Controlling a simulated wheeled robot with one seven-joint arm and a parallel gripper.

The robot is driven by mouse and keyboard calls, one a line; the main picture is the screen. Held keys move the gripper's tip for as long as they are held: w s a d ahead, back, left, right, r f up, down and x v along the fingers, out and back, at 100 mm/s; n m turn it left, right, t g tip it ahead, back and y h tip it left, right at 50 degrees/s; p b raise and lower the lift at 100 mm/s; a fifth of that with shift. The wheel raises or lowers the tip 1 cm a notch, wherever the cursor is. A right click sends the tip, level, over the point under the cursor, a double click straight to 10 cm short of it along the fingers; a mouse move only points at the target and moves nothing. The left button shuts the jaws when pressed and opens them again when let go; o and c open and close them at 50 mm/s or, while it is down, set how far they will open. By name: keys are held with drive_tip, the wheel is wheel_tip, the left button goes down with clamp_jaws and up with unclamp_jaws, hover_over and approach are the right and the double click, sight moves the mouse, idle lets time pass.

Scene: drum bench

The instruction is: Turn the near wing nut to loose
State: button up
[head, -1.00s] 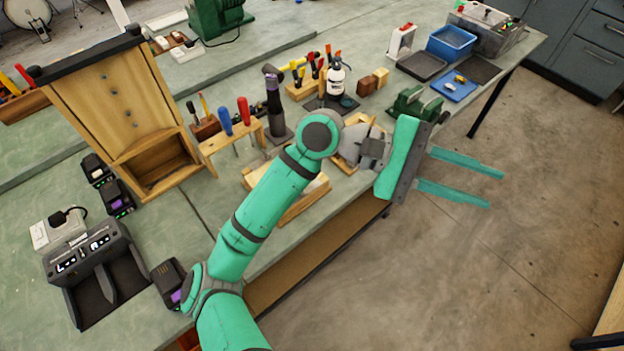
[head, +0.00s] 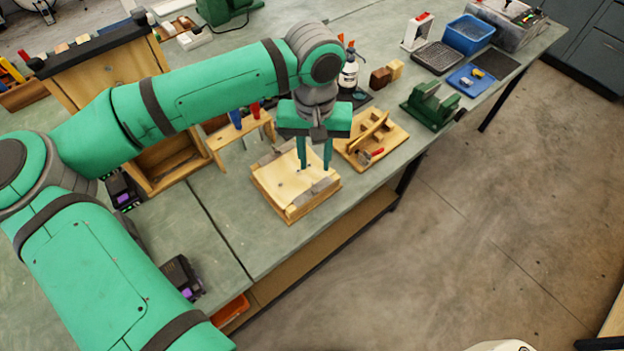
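My gripper (head: 316,168) points down over the near part of the bench. Its two teal fingers are apart, with nothing visible between them. The fingertips are above or at the far right part of a pale wooden board (head: 283,182) with grey pieces at its edges. I cannot make out a wing nut for certain; it is too small or hidden behind the fingers. Whether the fingertips touch the board cannot be told. To the right is a wooden base (head: 395,135) carrying an upright wooden piece and a red-handled tool (head: 371,153).
A wooden tool rack (head: 222,152) stands left of the board, partly behind my arm. A green vise (head: 432,105), blue bin (head: 468,33) and blue tray (head: 471,80) are to the right. A dark charger-like block (head: 182,275) sits near the front edge. Bare bench lies left of the board.

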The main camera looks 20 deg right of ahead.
sight(313, 190)
wheel_tip(313, 190, down, 11)
drive_tip(key=shift+a+r, duration=0.1)
drive_tip(key=shift+r, duration=0.05)
idle(0.4)
drive_tip(key=shift+w, duration=0.1)
clamp_jaws()
